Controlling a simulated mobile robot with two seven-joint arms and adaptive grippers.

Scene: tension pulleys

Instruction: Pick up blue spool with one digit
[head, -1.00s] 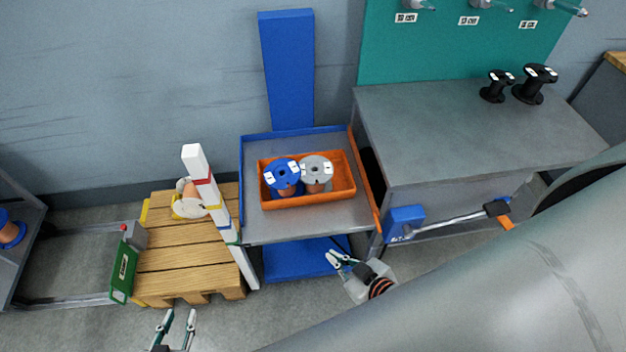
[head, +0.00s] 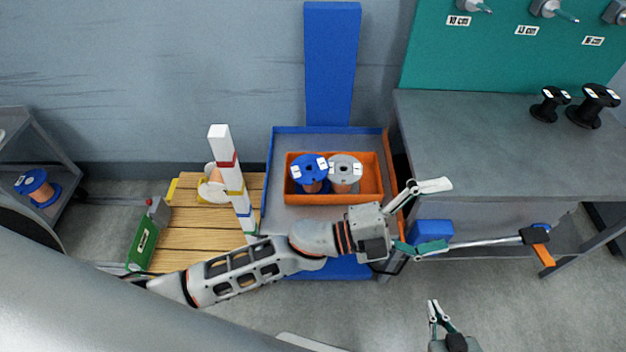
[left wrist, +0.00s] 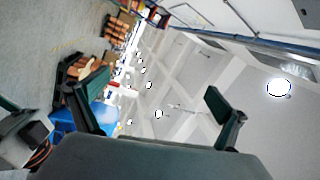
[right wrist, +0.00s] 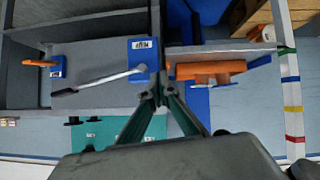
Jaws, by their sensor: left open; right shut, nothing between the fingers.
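A blue spool (head: 310,170) with white labels on its top flange stands in an orange bin (head: 335,199); its digits are too small to read. A grey-topped spool (head: 345,170) stands beside it in the same bin. Another blue spool (head: 38,187) is on the shelf at the far left. My left gripper (head: 438,216) is open and empty, to the right of and nearer than the bin, pointing right; its spread fingers also show in the left wrist view (left wrist: 155,98). My right gripper (head: 434,306) is shut and empty, low at the right, away from the spools.
The bin sits on a blue-edged cart (head: 284,222). A wooden pallet (head: 190,235) and a striped post (head: 228,170) stand left of it. A grey table (head: 480,140) with black spools (head: 592,108) is at the right. A long-handled tool (head: 485,242) lies beneath it.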

